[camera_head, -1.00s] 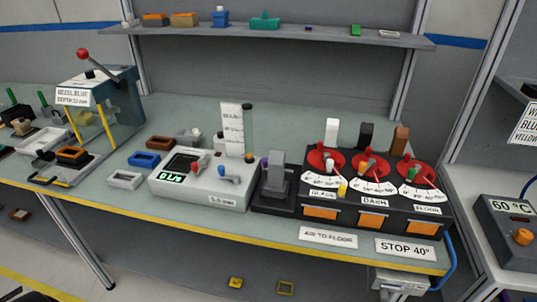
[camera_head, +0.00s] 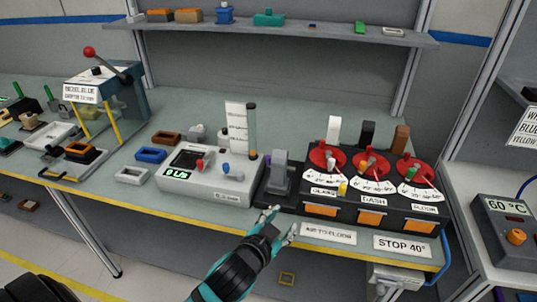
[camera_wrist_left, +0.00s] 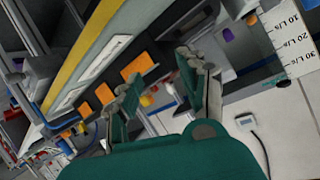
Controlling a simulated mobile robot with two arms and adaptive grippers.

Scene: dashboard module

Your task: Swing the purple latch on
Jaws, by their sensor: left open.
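A small purple part (camera_head: 267,158), likely the latch, shows at the left edge of the grey upright block (camera_head: 280,172) beside the black dial panel. It is too small to tell its position. My left gripper (camera_head: 281,221) is open and empty, in front of the bench edge and below the grey block. Its spread fingers also show in the wrist view (camera_wrist_left: 160,68). My right gripper is not in view.
The black panel (camera_head: 333,210) carries red dials with coloured pointers and orange windows. A white console (camera_head: 212,193) with a display stands left of the grey block. Label plates (camera_head: 402,246) lie along the front edge. Bare bench top (camera_head: 300,115) lies behind.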

